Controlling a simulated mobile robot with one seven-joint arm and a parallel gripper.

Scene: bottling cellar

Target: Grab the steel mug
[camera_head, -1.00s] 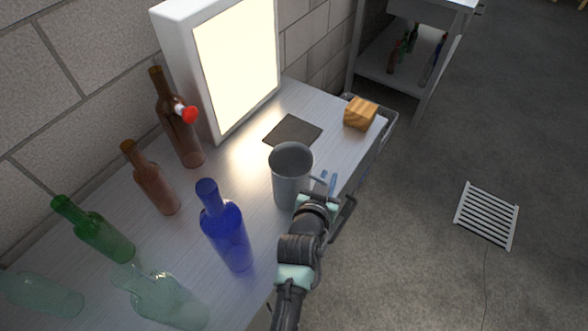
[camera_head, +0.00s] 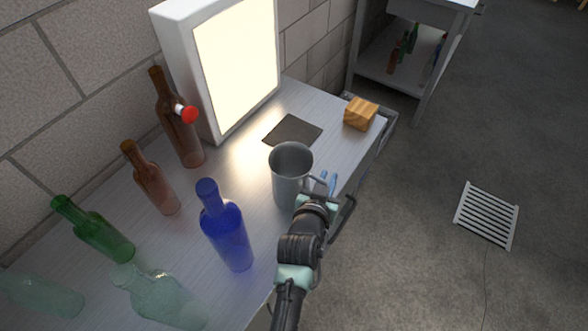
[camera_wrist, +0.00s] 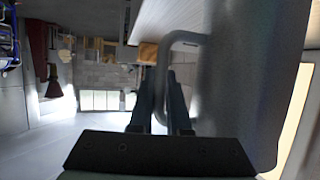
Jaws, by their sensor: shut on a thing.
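The steel mug (camera_head: 288,178) is a tall grey cup standing upright at the front edge of the metal table (camera_head: 262,180). Its handle is on the right side in the head view. My gripper (camera_head: 324,184) is at that handle, its fingers close together. In the wrist view the mug (camera_wrist: 243,85) fills the right side, and my gripper (camera_wrist: 163,100) is shut on the curved handle between its two fingers. The mug's base is partly hidden by my arm in the head view.
A blue bottle (camera_head: 226,230) stands left of the mug. Brown bottles (camera_head: 180,130), a green bottle (camera_head: 98,232) and clear bottles (camera_head: 165,298) stand further left. A lit panel (camera_head: 237,62) stands behind. A dark mat (camera_head: 292,131) and wooden block (camera_head: 361,113) lie beyond the mug.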

